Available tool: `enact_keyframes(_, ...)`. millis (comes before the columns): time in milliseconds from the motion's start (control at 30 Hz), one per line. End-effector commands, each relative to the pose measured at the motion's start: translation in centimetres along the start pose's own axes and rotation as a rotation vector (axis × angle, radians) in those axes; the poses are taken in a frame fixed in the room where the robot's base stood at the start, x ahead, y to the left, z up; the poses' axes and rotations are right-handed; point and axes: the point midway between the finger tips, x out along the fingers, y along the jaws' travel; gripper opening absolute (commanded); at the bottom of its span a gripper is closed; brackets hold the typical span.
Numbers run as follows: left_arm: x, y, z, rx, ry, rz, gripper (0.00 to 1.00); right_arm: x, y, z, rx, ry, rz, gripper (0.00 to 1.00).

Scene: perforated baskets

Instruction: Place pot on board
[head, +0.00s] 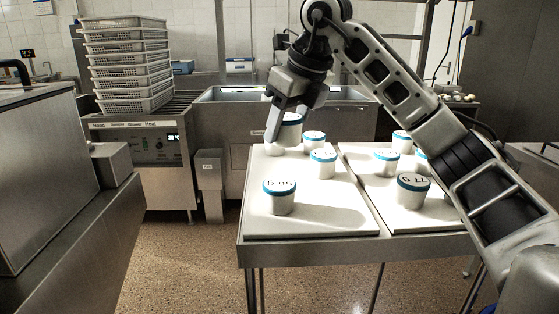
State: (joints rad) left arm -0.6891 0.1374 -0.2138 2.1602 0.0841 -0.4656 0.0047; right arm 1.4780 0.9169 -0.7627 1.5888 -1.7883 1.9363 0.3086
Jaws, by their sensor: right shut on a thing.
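Several white pots with blue rims stand on two pale boards on a metal table. The left board (310,222) carries a front pot (281,203), a middle pot (323,170) and more towards the back, such as a pot (313,141). The right board (417,219) also carries several pots, including a front pot (412,196). My right gripper (283,124) is at the back left of the left board, shut on a pot (291,133). Its fingers partly cover that pot, and I cannot tell whether its base touches anything. My left gripper is not in view.
A stack of perforated baskets (128,62) stands on a machine at the back left. A sink (235,95) is behind the table. Bare board lies front right of the left board's pots.

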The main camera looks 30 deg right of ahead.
Motion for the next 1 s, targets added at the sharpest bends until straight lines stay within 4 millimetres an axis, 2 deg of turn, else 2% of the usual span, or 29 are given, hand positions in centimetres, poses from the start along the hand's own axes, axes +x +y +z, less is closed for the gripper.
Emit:
enact_keyframes(67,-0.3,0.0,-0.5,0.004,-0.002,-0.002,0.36,1.3,-1.1,1.3,0.003,0.005,0.002,0.29)
enact_keyframes(200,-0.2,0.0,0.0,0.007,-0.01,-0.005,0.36,4.7,-2.2,1.9,0.0,0.004,0.002,0.29)
enact_keyframes(300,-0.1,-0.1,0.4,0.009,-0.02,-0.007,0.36,6.2,-2.8,2.2,-0.001,0.002,0.0,0.29)
enact_keyframes(600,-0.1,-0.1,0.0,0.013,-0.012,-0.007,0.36,8.5,-3.6,2.8,-0.001,0.001,0.001,0.29)
enact_keyframes(800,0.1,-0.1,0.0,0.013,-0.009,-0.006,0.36,11.1,-3.6,1.6,-0.003,0.001,0.0,0.29)
enact_keyframes(1000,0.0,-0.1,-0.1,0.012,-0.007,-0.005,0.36,11.2,-3.6,1.6,-0.003,-0.002,0.001,0.29)
